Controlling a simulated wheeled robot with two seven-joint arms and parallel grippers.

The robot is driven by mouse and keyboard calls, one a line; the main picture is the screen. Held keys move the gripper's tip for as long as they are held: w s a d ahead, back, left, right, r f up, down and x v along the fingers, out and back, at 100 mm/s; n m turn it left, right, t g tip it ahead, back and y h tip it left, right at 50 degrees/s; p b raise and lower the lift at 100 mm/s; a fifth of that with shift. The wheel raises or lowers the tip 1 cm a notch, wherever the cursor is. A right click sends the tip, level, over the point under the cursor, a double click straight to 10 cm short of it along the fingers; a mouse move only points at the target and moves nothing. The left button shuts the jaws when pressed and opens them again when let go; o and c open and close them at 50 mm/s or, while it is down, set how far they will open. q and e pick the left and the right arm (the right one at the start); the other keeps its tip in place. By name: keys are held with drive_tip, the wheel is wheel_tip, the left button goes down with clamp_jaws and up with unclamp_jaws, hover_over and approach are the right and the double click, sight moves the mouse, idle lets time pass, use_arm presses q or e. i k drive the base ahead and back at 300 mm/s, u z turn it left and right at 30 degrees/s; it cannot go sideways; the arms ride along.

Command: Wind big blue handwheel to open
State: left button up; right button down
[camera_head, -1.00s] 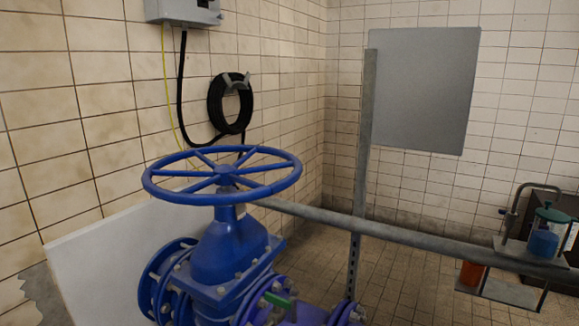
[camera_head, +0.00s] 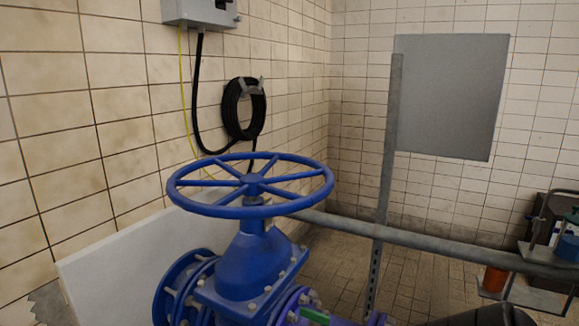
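The big blue handwheel (camera_head: 252,184) lies flat on top of a blue valve body (camera_head: 251,262), left of the middle of the head view. Its round rim, spokes and hub are all in sight, and nothing touches it. Neither of my grippers can be made out. A dark rounded shape (camera_head: 492,316) shows at the bottom edge right of the valve; it may be part of my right arm, but no fingers can be seen on it.
A grey horizontal pipe (camera_head: 430,243) runs right from behind the valve, past an upright post (camera_head: 385,190) with a grey panel (camera_head: 450,97). A white board (camera_head: 125,265) leans behind the valve at left. A black hose coil (camera_head: 236,110) hangs on the tiled wall.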

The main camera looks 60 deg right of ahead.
sight(251, 185)
drive_tip(key=i, duration=0.35)
drive_tip(key=z, duration=1.05)
